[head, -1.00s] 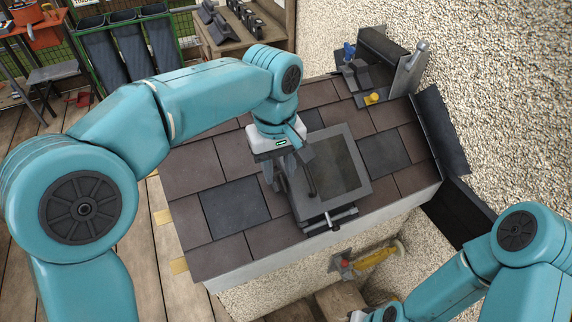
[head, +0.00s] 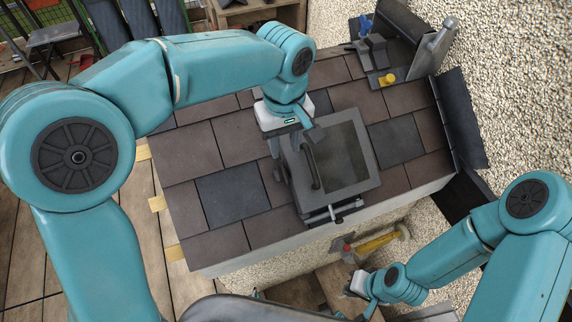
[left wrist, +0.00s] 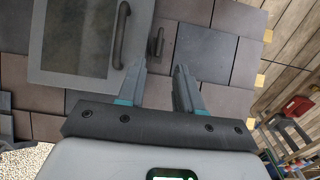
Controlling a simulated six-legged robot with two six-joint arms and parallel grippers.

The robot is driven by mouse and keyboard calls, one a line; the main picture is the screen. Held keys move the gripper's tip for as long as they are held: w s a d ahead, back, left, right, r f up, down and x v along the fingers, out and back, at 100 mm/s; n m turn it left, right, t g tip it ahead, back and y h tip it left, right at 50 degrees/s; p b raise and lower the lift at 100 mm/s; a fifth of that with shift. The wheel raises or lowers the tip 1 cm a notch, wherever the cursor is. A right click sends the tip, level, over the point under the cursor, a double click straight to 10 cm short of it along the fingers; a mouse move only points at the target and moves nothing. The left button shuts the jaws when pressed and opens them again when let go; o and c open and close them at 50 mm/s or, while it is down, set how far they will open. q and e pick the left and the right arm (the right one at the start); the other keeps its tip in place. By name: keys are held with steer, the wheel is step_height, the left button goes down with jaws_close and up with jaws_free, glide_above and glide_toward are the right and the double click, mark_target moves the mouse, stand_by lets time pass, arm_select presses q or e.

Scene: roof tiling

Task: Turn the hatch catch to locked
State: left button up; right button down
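The hatch (head: 367,155), a grey frame around a dark pane, lies in the tiled roof. A curved black handle (head: 312,168) is on its left side. In the left wrist view the hatch frame (left wrist: 40,40) and handle (left wrist: 122,35) fill the upper left. Beside them is a small dark catch (left wrist: 156,42). My left gripper (left wrist: 160,68) is open and empty, its fingertips just short of the catch and roughly either side of its line. In the head view my left gripper (head: 279,155) is at the hatch's left edge. My right gripper (head: 355,285) is low, below the roof; its fingers are unclear.
A silver bar with a black grip (head: 333,213) sits at the hatch's lower edge. A yellow-handled tool (head: 375,243) is below the eave, near my right gripper. A yellow knob (head: 387,80) and a blue-topped tool (head: 366,30) stand at the upper roof by the pebbled wall.

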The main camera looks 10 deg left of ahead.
mark_target(285, 173)
arm_select(q)
step_height(285, 173, down, 9)
steer(key=shift+r+p, duration=0.2)
steer(key=shift+p, duration=0.1)
steer(key=shift+w+a+f, duration=0.15)
steer(key=shift+w+f, duration=0.05)
steer(key=shift+f, duration=0.5)
steer(key=shift+s, duration=0.1)
jaws_close()
